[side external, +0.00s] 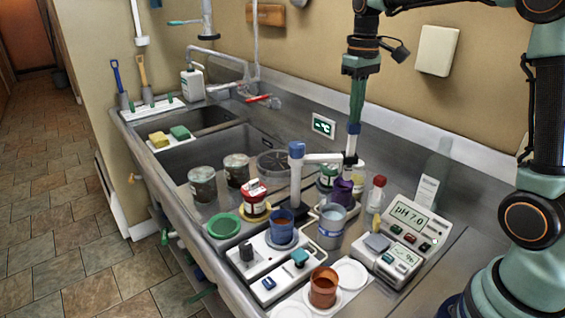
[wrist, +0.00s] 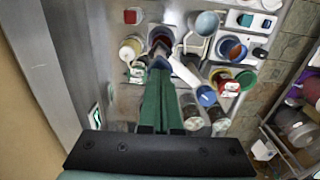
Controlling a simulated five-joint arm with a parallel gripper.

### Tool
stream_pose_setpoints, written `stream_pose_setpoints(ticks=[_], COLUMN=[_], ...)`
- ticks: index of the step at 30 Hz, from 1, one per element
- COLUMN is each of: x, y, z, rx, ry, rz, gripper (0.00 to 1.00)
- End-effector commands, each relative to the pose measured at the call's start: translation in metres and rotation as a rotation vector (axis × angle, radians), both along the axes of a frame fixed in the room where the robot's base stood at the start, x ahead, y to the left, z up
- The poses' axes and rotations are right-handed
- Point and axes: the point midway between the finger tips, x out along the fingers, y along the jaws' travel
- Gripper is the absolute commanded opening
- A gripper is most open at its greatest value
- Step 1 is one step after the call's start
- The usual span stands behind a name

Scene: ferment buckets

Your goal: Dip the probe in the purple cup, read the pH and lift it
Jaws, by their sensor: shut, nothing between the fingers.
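The purple cup (side external: 341,191) stands at the back of the counter, below the end of a white stand arm (side external: 322,158) with a blue-topped post (side external: 296,151). A dark clip sits at the arm's end. In the wrist view my gripper (wrist: 160,64) shows as two long green fingers side by side, ending near the white arm (wrist: 185,72). I cannot make out the probe apart from the clip and fingers, nor whether it is in the liquid. The pH meter (side external: 406,220) reads 7.0.
A blue cup (side external: 281,230), a metal can (side external: 331,228) and an orange cup (side external: 323,290) stand in front. A red-lidded jar (side external: 254,200) and a red-capped bottle (side external: 377,195) are close by. The sink (side external: 195,155) lies at the left.

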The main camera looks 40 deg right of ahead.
Motion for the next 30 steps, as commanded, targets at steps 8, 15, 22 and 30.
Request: stream_pose_setpoints(ticks=[8,15,22,30], x=[-0.001,0.0,0.0,0.0], y=[0.0,0.0,0.0,0.0], z=[-0.008,-0.015,-0.021,-0.028], rx=[0.001,0.001,0.0,0.001], ry=[0.003,0.002,0.002,0.002], rz=[0.0,0.0,0.0,0.0], gripper=[0.0,0.0,0.0,0.0])
